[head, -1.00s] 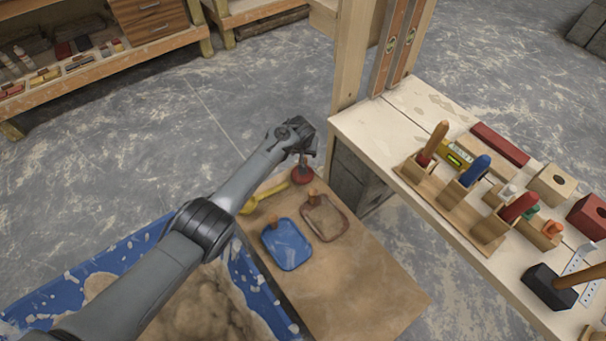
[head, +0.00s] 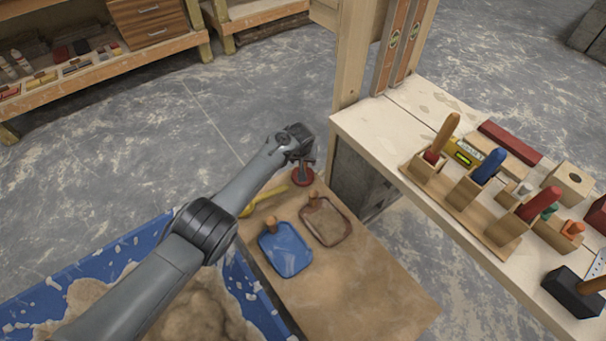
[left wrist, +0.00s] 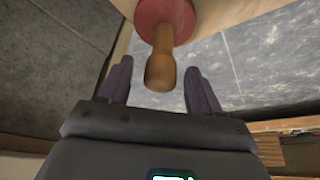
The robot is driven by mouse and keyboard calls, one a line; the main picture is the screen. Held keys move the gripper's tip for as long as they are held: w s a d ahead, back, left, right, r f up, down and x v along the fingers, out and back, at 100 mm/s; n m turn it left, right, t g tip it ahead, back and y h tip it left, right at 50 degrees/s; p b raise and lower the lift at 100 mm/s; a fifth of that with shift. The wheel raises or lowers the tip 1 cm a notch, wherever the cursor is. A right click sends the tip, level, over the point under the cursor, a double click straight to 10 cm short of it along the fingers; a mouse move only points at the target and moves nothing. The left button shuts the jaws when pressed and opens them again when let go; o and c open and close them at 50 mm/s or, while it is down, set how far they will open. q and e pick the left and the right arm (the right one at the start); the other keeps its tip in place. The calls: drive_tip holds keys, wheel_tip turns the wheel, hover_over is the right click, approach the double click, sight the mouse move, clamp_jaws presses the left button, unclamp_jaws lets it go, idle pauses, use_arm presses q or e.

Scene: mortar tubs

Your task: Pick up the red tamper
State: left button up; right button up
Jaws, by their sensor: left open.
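The red tamper (head: 303,177) stands at the far end of the brown board, with its round red base down. In the left wrist view its red base (left wrist: 166,14) is at the top and its wooden handle (left wrist: 161,62) points toward my left gripper (left wrist: 158,85). The gripper is open, with one finger on each side of the handle's end and visible gaps to both. In the head view my left gripper (head: 303,158) is over the tamper and hides most of its handle. My right gripper is not in view.
On the brown board (head: 352,290) are a blue float (head: 286,250), a brown-rimmed float (head: 326,222) and a yellow tool (head: 262,203). A mortar tub (head: 130,250) is at left. A bench (head: 390,130) with a wooden tool rack (head: 470,213) stands at right.

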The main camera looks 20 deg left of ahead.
use_arm(q)
clamp_jaws()
drive_tip(key=shift+r, duration=0.15)
idle(0.4)
drive_tip(key=shift+r+p, duration=0.6)
drive_tip(key=shift+p, duration=0.05)
drive_tip(key=r+p, duration=0.1)
drive_tip(key=r, duration=0.1)
drive_tip(key=r+p, duration=0.2)
drive_tip(key=shift+d, duration=0.4)
drive_tip(key=s+d+r+p, duration=0.2)
drive_tip(key=d+r+p, duration=0.3)
drive_tip(key=d, duration=0.5)
drive_tip(key=shift+s+d+r+p, duration=0.15)
drive_tip(key=shift+d+r+p, duration=0.2)
drive_tip(key=shift+p, duration=0.2)
